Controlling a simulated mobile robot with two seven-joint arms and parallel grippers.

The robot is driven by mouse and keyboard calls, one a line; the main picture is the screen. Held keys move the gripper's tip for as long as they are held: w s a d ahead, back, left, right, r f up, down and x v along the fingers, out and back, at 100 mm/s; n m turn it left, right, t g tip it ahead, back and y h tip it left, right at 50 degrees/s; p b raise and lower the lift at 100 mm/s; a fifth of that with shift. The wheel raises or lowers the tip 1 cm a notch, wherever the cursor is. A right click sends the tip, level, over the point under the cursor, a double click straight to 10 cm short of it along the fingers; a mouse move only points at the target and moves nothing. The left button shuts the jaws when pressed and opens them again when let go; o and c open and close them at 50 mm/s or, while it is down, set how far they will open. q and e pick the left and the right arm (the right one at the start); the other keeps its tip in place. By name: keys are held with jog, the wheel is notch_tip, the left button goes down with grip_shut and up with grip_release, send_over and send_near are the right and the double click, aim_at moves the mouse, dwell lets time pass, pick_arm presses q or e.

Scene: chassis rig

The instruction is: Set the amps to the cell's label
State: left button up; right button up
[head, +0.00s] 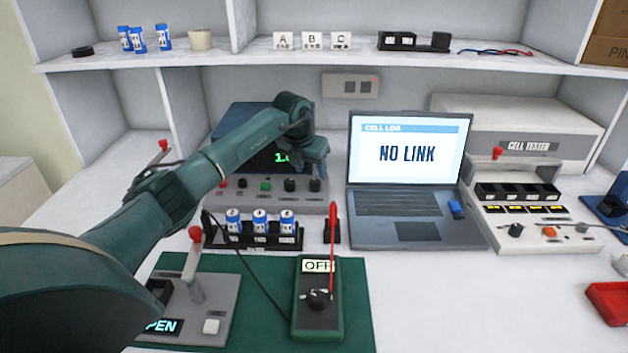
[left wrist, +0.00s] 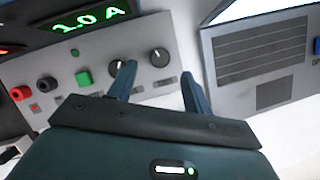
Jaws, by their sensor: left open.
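The power supply (head: 235,200) stands at the back with a green display (head: 281,158), partly hidden by my left arm. In the left wrist view its display (left wrist: 90,20) reads 1.0 A. Two dark knobs sit on its front: a left knob (left wrist: 117,67) and a right knob (left wrist: 160,57). My left gripper (head: 316,172) is open and empty. In the left wrist view its fingertips (left wrist: 158,74) lie either side of the right knob, apparently short of it. Blue-and-white cells (head: 260,222) stand in a black holder; their label print is too small to read. My right gripper is not in view.
A laptop (head: 400,235) reading NO LINK stands right of the supply. A meter (head: 318,325) reading OFF, with a red probe (head: 333,240), lies on the green mat (head: 362,300). A lever fixture (head: 215,300) is at the front left. A cell tester (head: 530,145) is at the right.

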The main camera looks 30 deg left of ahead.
aim_at(315, 181)
pick_arm(q)
jog(key=x, duration=0.4)
jog(key=shift+f, duration=0.2)
jog(key=shift+w+f, duration=0.3)
jog(key=shift+f, duration=0.25)
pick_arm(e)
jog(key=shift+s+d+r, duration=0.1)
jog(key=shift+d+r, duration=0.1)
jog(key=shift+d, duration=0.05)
pick_arm(q)
jog(key=c, duration=1)
jog(key=shift+o, duration=0.2)
jog(key=shift+b, duration=0.3)
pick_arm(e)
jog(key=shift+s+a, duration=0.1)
